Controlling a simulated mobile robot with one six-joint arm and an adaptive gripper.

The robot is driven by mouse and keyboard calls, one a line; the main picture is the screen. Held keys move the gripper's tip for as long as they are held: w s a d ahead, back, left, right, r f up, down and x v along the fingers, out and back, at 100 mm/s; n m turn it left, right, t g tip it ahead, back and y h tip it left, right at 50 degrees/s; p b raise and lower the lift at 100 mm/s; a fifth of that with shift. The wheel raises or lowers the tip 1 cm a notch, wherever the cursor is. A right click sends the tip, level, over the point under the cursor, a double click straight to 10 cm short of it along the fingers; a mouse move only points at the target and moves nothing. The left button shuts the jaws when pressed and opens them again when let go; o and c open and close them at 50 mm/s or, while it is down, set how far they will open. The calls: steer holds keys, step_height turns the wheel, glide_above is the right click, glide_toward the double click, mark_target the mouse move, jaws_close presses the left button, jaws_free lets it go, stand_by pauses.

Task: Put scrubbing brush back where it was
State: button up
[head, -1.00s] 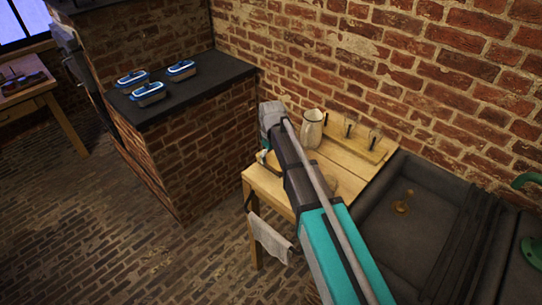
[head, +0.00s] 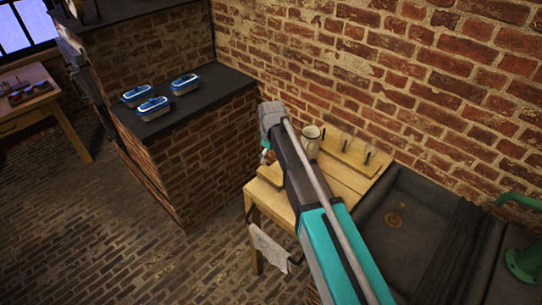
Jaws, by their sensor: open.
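My arm (head: 325,235) reaches in from the bottom of the head view, over the wooden table (head: 352,180). Its grey joint (head: 272,116) is at the table's far left side. My gripper is hidden behind the arm. A small pale and reddish piece (head: 265,152) shows just left of the arm; I cannot tell what it is. I cannot make out a scrubbing brush. A wooden board with several dark pegs (head: 352,155) stands at the back of the table by the wall, with a pale jug (head: 311,140) at its left.
A dark sink (head: 390,240) with a brass drain and a green tap (head: 525,260) lies right of the table. A cloth (head: 268,250) hangs at the table's front. Several blue-lidded boxes (head: 154,107) sit on the dark brick-based counter (head: 205,108). The brick floor at left is clear.

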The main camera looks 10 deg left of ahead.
steer(key=shift+r+p, duration=0.55)
steer(key=shift+r, duration=0.3)
stand_by(0.3)
steer(key=s+d+m, duration=0.3)
steer(key=s+d, duration=0.2)
steer(key=d, duration=0.5)
steer(key=s+d+m, duration=0.4)
steer(key=s+d, duration=0.1)
steer(key=d, duration=0.4)
steer(key=s+d+m, duration=0.4)
steer(key=s+d, duration=0.2)
steer(key=d, duration=0.4)
steer(key=shift+d, duration=0.3)
steer(key=shift+s, duration=0.1)
